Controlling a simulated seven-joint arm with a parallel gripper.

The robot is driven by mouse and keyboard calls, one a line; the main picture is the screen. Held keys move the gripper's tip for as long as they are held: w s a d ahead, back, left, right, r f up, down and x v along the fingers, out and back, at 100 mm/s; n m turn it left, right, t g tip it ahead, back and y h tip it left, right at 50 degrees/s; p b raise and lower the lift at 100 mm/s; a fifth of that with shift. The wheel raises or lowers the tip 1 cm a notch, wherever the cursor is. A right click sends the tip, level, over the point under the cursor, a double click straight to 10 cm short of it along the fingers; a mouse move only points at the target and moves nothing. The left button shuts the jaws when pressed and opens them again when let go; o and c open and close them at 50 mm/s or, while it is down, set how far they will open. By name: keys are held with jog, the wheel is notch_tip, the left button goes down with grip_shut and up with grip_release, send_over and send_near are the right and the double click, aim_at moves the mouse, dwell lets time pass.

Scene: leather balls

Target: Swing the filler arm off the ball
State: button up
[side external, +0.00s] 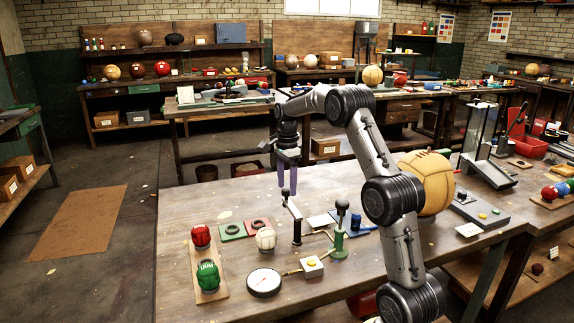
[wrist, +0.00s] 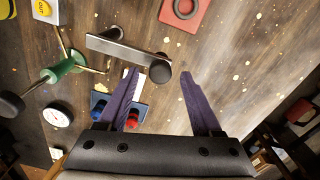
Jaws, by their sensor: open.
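The filler arm (side external: 293,210) is a short metal bar on a dark upright post near the middle of the bench. In the wrist view the bar (wrist: 118,48) runs from the upper left to a round black knob (wrist: 160,72) at its end. My gripper (side external: 287,192) points down just above the bar's end. In the wrist view my open gripper (wrist: 159,75) has its purple fingers on either side of the knob, with space around it. A small pale ball (side external: 265,239) sits left of the post. I cannot tell whether the bar touches it.
Red and green balls (side external: 201,236) (side external: 208,275) stand on a wooden board at the left. A green hand pump (side external: 339,240) and a large tan ball (side external: 432,185) stand to the right.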

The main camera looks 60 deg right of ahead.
notch_tip(320, 180, up, 13)
dwell(0.3)
jog(key=shift+f, duration=0.1)
